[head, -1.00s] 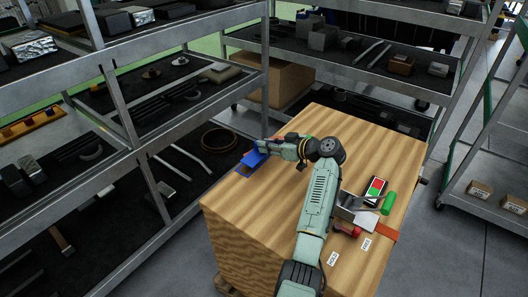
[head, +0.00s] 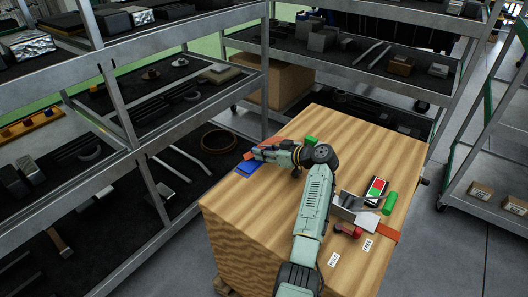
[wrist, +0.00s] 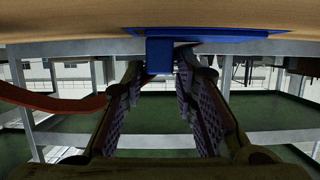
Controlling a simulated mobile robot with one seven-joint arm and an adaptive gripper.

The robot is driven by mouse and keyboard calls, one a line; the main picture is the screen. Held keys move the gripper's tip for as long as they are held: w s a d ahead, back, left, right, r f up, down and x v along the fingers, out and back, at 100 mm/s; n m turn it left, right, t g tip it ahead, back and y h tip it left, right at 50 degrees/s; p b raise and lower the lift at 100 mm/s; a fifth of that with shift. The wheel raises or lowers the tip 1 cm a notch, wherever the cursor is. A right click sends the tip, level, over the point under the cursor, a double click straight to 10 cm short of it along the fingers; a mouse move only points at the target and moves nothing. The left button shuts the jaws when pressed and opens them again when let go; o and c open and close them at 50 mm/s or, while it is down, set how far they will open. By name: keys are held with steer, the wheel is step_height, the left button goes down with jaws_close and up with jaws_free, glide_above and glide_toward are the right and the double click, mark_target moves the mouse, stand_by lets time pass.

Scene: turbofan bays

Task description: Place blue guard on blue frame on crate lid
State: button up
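The blue guard (head: 249,167) lies low at the far left corner of the wooden crate lid (head: 285,180). In the wrist view a blue upright tab (wrist: 160,56) of it rises from a wide flat blue part (wrist: 225,32) at the lid surface. I cannot clearly tell the blue frame from the guard, as they share a colour and overlap. My gripper (head: 257,154) is just above the blue parts. In the wrist view its fingers (wrist: 160,75) stand apart on both sides of the tab, with gaps showing, so it looks open.
An orange strap (head: 268,147) runs by my gripper; another (head: 386,235) crosses the right edge. A green cylinder (head: 389,203), a metal bracket (head: 347,202) and a red-green panel (head: 376,189) are on the lid's right. Metal shelves (head: 140,150) stand close at left.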

steer(key=shift+o, duration=1)
steer(key=shift+r+p, duration=0.25)
steer(key=shift+p, duration=0.05)
steer(key=v, duration=1.2)
steer(key=shift+f+p, duration=0.15)
steer(key=shift+p, duration=0.15)
steer(key=shift+a, duration=0.1)
